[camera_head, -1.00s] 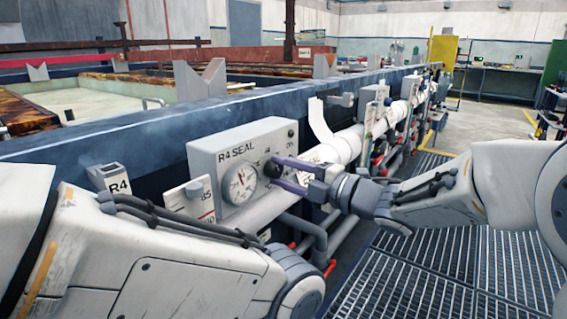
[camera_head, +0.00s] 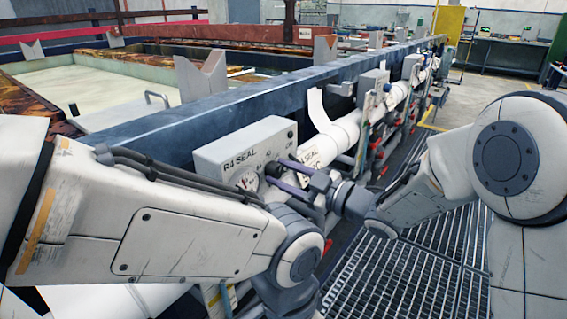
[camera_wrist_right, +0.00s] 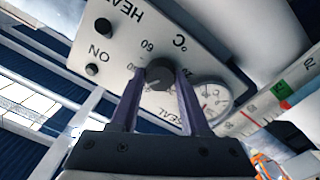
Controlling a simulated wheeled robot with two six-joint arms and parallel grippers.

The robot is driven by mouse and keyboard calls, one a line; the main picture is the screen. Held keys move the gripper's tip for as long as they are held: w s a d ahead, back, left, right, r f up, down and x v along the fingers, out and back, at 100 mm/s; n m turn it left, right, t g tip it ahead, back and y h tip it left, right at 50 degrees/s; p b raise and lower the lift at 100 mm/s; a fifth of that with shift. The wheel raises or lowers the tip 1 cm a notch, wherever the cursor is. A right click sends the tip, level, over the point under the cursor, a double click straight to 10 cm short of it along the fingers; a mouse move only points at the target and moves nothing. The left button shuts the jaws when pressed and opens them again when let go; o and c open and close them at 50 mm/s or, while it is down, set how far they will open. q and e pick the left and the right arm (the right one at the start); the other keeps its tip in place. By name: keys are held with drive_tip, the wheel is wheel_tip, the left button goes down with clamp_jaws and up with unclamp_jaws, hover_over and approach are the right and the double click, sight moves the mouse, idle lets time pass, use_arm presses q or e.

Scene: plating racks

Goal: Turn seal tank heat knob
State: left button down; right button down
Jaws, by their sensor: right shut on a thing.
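The R4 SEAL control box (camera_head: 262,140) is a grey panel on the tank's side, and it also shows upside down in the right wrist view (camera_wrist_right: 120,45). Its round black heat knob (camera_wrist_right: 160,74) sits beside a printed °C scale, between the two purple fingers of my right gripper (camera_wrist_right: 160,80). The fingers are shut on the knob. In the head view my right gripper (camera_head: 280,173) reaches the box from the right. The white dial gauge (camera_wrist_right: 209,100) is beside the knob; my left arm partly covers it in the head view.
The tank's dark blue rim (camera_head: 240,108) runs behind the box. A white pipe (camera_head: 345,130) runs along the tank's side, with further control boxes (camera_head: 373,82) beyond. Grated floor (camera_head: 425,270) lies open at the right.

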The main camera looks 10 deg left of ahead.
drive_tip(key=m+p, duration=0.5)
drive_tip(key=m, duration=0.1)
drive_tip(key=shift+r+m+p, duration=0.1)
drive_tip(key=shift+m+p, duration=0.2)
drive_tip(key=m+p, duration=0.3)
drive_tip(key=shift+m, duration=0.4)
drive_tip(key=shift+m+p, duration=0.65)
drive_tip(key=shift+m, duration=0.05)
drive_tip(key=shift+f, duration=0.2)
drive_tip(key=shift+c, duration=1.9)
unclamp_jaws()
drive_tip(key=shift+d, duration=0.1)
drive_tip(key=v, duration=1)
drive_tip(key=shift+d, duration=0.2)
